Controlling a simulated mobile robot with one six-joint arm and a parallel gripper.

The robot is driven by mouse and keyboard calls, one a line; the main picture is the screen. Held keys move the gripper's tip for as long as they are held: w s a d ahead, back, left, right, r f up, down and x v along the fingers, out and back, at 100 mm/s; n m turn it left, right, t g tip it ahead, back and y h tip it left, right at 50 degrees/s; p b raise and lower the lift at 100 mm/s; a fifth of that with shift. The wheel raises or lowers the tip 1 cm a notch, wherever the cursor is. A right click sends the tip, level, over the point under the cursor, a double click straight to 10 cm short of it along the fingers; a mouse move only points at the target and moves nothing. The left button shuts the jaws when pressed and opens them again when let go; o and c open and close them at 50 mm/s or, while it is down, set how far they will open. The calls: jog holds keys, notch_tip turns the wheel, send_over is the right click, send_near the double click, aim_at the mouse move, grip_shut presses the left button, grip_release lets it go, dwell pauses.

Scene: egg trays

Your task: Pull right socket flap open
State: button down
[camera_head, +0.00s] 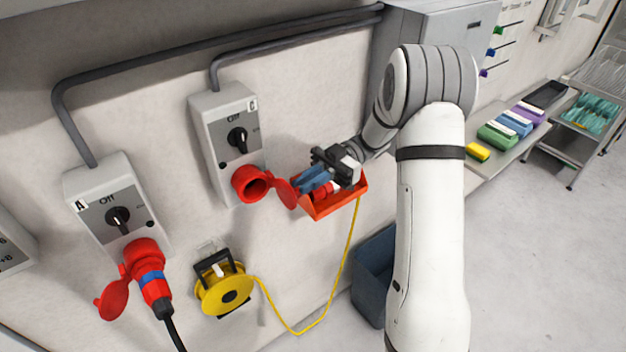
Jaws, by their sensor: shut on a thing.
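The right socket (249,186) is a red round socket below a grey switch box (226,128); its dark opening is exposed. Its red flap (285,192) stands swung out to the right of the opening. My gripper (301,187) has blue fingers and reaches in from the right, with its tips at the flap's outer edge, shut on it. The exact contact is small and partly hidden by the fingers. The left socket (142,255), under the box marked A, has a red and blue plug (153,284) in it, and its flap (112,299) hangs open.
An orange-red wall bin (337,203) lies just below my gripper, with a red plug inside. A yellow cable (349,245) runs from it to a yellow reel (222,297). A dark blue container (372,272) stands lower right. The floor at right is clear.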

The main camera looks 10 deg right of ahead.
jog(key=shift+a+r, duration=0.1)
jog(key=c, duration=1.6)
grip_release()
jog(key=shift+w+a, duration=0.1)
jog(key=shift+a, duration=0.05)
jog(key=shift+c, duration=0.2)
jog(key=shift+o, duration=0.8)
